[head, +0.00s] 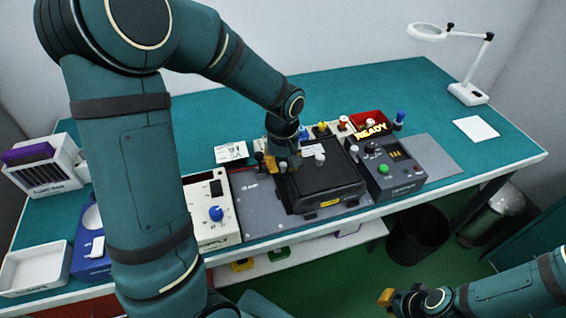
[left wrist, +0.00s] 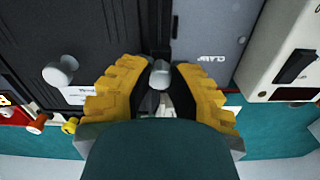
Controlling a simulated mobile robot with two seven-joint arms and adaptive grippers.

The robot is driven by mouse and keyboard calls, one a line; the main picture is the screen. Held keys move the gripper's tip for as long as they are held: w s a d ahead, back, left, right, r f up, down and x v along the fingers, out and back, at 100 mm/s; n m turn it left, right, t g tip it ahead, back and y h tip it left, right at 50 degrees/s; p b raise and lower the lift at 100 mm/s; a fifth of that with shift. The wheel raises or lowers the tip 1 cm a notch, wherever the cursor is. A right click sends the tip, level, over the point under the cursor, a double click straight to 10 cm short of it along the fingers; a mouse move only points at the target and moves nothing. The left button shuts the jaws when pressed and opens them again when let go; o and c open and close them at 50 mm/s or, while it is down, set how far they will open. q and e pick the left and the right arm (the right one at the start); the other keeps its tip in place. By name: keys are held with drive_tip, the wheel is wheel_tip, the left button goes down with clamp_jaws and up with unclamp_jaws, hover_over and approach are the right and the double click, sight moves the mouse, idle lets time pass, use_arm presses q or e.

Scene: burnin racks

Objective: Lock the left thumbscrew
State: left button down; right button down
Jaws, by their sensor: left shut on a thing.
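The black unit (head: 328,185) lies on the grey plate (head: 250,205) at the table's front; its dark ribbed top also shows in the left wrist view (left wrist: 110,25). My left gripper (head: 274,163) points down at the unit's left back corner. In the left wrist view its yellow fingers stand on both sides of the grey left thumbscrew (left wrist: 160,74), shut on it. The head view hides most of this thumbscrew behind the gripper. The right thumbscrew (head: 320,158) stands free; it also shows in the left wrist view (left wrist: 61,70). My right gripper (head: 394,298) is low at the bottom right, away from the table.
A white box with a blue knob (head: 216,213) stands left. A magnifier lamp (head: 468,93) stands at the back right.

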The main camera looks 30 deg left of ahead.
use_arm(q)
drive_tip(key=m, duration=0.4)
drive_tip(key=shift+r+p, duration=0.1)
drive_tip(key=shift+p, duration=0.3)
drive_tip(key=m, duration=0.4)
drive_tip(key=shift+p, duration=0.4)
drive_tip(key=m+p, duration=0.1)
drive_tip(key=m, duration=0.3)
drive_tip(key=shift+m, duration=0.3)
drive_tip(key=shift+m+p, duration=0.65)
drive_tip(key=shift+m, duration=1.15)
drive_tip(key=c, duration=0.8)
unclamp_jaws()
drive_tip(key=shift+c, duration=0.2)
